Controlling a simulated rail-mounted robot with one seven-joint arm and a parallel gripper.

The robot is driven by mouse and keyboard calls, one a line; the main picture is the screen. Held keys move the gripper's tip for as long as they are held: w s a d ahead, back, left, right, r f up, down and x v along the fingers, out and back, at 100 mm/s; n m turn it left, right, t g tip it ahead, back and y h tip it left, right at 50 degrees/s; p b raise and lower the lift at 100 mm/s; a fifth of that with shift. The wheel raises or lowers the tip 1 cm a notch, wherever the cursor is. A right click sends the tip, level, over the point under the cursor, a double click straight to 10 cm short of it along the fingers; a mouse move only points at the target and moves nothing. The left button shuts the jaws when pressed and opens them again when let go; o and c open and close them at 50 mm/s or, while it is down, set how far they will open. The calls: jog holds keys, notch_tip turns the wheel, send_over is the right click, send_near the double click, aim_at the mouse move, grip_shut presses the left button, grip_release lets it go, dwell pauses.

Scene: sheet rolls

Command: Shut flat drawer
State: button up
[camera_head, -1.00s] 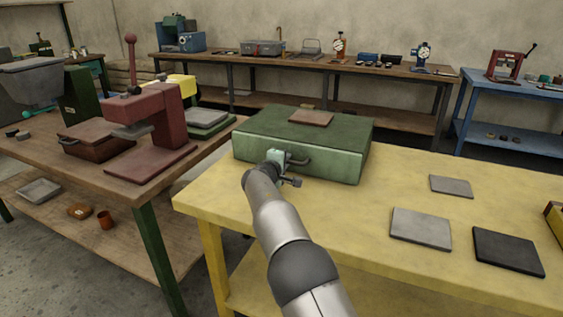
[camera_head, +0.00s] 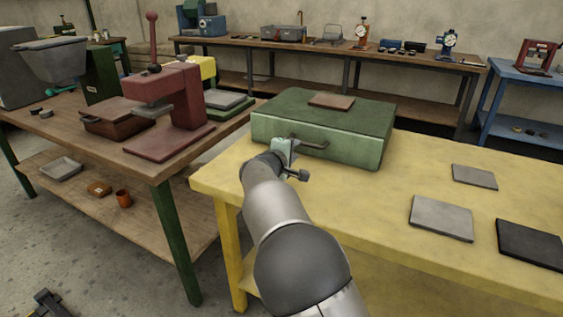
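The green metal box with the flat drawer (camera_head: 345,151) stands at the back of the yellow table. A bar handle (camera_head: 312,145) is on its front, and the front looks flush with the body as far as it shows. My gripper (camera_head: 296,160) is just in front of the left half of this front, at the left end of the handle. It covers part of the lower front, and I cannot tell whether it touches the box or handle. Its fingers are small and partly hidden, so their opening is unclear.
A brown plate (camera_head: 332,101) lies on top of the box. Grey plates (camera_head: 441,217) (camera_head: 474,177) and a black plate (camera_head: 531,245) lie on the table (camera_head: 350,215) to the right. A wooden bench with a red press (camera_head: 178,98) stands at left. The yellow table's middle is clear.

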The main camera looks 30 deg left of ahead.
jog(key=v, duration=0.8)
jog(key=shift+s+r, duration=0.1)
jog(key=w+d+r+m+g+h+p, duration=0.1)
jog(key=w+d+m+g+h+p, duration=0.1)
jog(key=d, duration=0.6)
jog(key=w+d+r+m+g+h+p, duration=0.1)
jog(key=w+d+m+h+p, duration=0.1)
jog(key=d, duration=0.7)
jog(key=s+d+r+m+g+h+p, duration=0.1)
jog(key=s+d+m+g+p, duration=0.15)
jog(key=d, duration=0.65)
jog(key=s+d+r+m+g+h+p, duration=0.1)
jog(key=d+m+g+p, duration=0.15)
jog(key=d, duration=0.75)
jog(key=s+d+r+m+g+y+p, duration=0.15)
jog(key=s+d+m+g+p, duration=0.35)
jog(key=s+d, duration=0.85)
jog(key=s+d+r+m+g+y+p, duration=0.1)
jog(key=s+m+g+y+p, duration=0.1)
jog(key=s, duration=1.3)
jog(key=shift+d+m+y+p, duration=0.3)
jog(key=shift+m+y+p, duration=0.35)
jog(key=shift+m+p, duration=0.45)
